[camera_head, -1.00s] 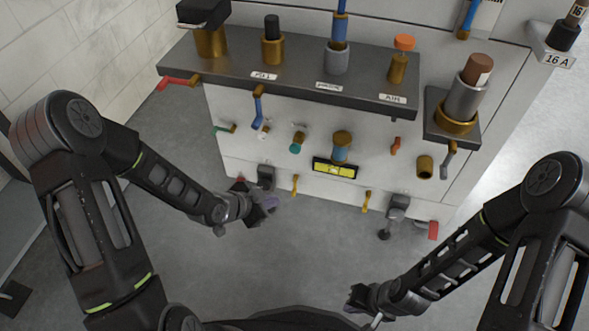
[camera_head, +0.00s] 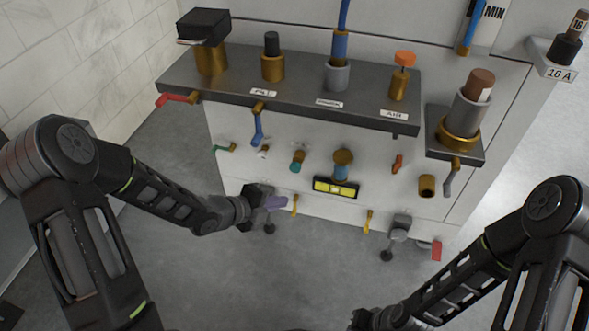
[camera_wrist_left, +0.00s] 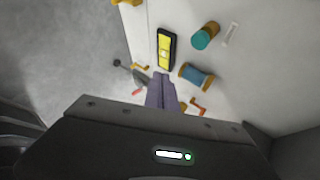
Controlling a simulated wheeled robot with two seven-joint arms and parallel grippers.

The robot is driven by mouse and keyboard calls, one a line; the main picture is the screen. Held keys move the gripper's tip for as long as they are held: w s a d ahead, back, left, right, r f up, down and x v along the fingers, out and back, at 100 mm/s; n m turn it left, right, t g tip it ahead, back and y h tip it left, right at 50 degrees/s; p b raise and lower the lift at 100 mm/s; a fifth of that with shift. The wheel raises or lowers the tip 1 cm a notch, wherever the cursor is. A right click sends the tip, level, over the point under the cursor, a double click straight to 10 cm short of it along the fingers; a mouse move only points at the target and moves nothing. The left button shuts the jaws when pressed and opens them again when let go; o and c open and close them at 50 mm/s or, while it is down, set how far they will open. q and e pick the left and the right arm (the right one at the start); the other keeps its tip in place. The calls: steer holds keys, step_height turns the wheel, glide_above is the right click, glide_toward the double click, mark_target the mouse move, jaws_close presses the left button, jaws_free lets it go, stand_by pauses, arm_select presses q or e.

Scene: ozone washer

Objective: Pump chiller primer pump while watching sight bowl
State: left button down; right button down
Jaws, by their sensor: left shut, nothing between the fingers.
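My left gripper (camera_head: 276,202) has purple fingertips, shut and empty, in front of the lower panel. In the left wrist view, its fingers (camera_wrist_left: 162,93) point toward the panel. Above them, a brass-ended blue cylinder (camera_head: 342,165), possibly the sight bowl, sits over a yellow level (camera_head: 336,187); both also show in the wrist view, as the blue cylinder (camera_wrist_left: 197,76) and level (camera_wrist_left: 166,48).
The shelf also carries brass fittings, one with an orange knob (camera_head: 404,59) by the AIR label. A blue lever (camera_head: 257,125) and red lever (camera_head: 176,99) hang from it. Yellow hooks (camera_head: 368,220) stick out low on the panel. Grey floor (camera_head: 310,270) in front is open.

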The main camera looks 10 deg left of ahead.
mark_target(295, 170)
arm_select(q)
steer(key=w+p, duration=0.1)
steer(key=w, duration=0.7)
steer(key=shift+w+d, duration=0.25)
steer(key=shift+w, duration=0.05)
steer(key=shift+w, duration=0.15)
stand_by(1.8)
steer(key=shift+w, duration=0.25)
steer(key=shift+w+d+r+p, duration=0.1)
steer(key=shift+w+p, duration=0.5)
steer(key=shift+w, duration=0.6)
stand_by(1.2)
steer(key=shift+s+b, duration=0.95)
steer(key=shift+s, duration=0.65)
